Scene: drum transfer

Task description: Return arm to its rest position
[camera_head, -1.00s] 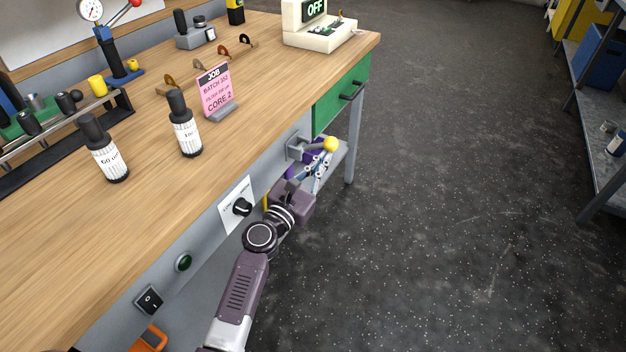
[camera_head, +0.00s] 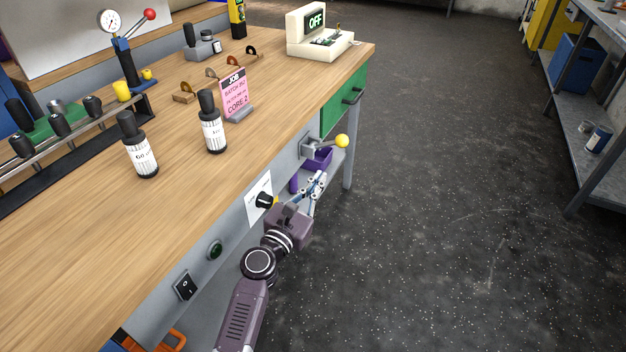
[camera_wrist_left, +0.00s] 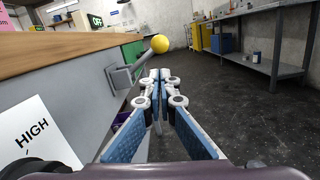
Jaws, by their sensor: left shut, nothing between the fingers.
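My left arm reaches up from the bottom of the head view, along the front of the wooden workbench (camera_head: 210,190). My left gripper (camera_head: 319,178) is beside the bench's front panel, below the tabletop edge. In the left wrist view its blue-padded fingers (camera_wrist_left: 160,78) meet at the tips, shut with nothing between them. A lever with a yellow ball knob (camera_head: 341,141) sticks out from the panel just beyond the fingertips. It also shows in the left wrist view (camera_wrist_left: 160,44), up and left of the fingertips and apart from them. My right gripper is out of view.
A black rotary knob (camera_head: 265,200) on a white label is close beside my left wrist. A purple bin (camera_head: 318,158) sits under the lever. Two black-capped bottles (camera_head: 141,150) (camera_head: 211,125) stand on the bench. The dark floor to the right is clear up to a metal shelf (camera_head: 590,140).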

